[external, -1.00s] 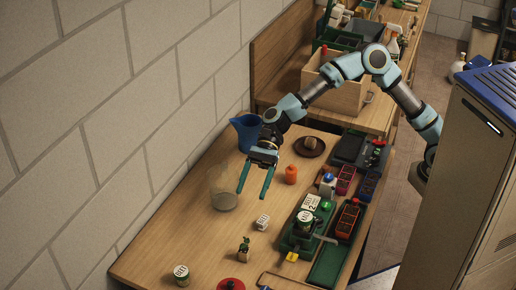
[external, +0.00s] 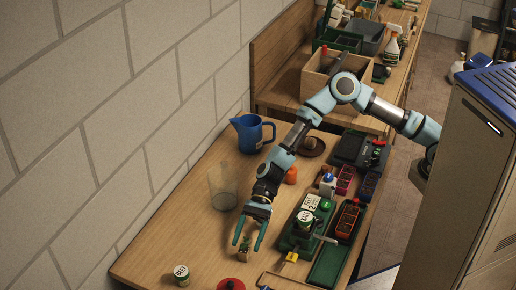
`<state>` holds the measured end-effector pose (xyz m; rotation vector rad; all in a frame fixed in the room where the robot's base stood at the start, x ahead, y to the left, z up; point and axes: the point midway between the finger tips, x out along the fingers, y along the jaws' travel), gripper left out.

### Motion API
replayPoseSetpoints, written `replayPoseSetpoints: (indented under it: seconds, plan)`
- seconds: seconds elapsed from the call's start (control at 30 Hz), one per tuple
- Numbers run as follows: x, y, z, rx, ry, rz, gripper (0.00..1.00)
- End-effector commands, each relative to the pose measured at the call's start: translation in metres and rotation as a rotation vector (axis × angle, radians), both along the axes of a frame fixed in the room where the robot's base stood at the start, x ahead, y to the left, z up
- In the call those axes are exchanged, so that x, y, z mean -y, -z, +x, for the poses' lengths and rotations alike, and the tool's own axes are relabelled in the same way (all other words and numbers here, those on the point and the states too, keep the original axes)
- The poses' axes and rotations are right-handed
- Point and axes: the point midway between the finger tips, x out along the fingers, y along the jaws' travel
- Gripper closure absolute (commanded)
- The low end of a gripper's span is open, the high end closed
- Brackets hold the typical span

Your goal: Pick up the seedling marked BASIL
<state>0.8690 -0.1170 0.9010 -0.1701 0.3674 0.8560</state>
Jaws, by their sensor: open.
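A clear glass jar (external: 223,187) and a blue pitcher (external: 250,134) stand behind, toward the wall. A green device (external: 300,232) is close on the right. A labelled tin (external: 181,275) and a red round object (external: 231,284) are at the front.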

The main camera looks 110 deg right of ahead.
Motion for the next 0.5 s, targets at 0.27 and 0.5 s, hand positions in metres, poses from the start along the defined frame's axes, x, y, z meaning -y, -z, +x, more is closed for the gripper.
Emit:
replayPoseSetpoints:
  seconds: [0.27, 0.5]
  plan:
    - [-0.026, 0.011, 0.02, -0.001, -0.002, 0.0, 0.3]
    - [-0.037, 0.02, 0.031, 0.001, 0.001, -0.001, 0.3]
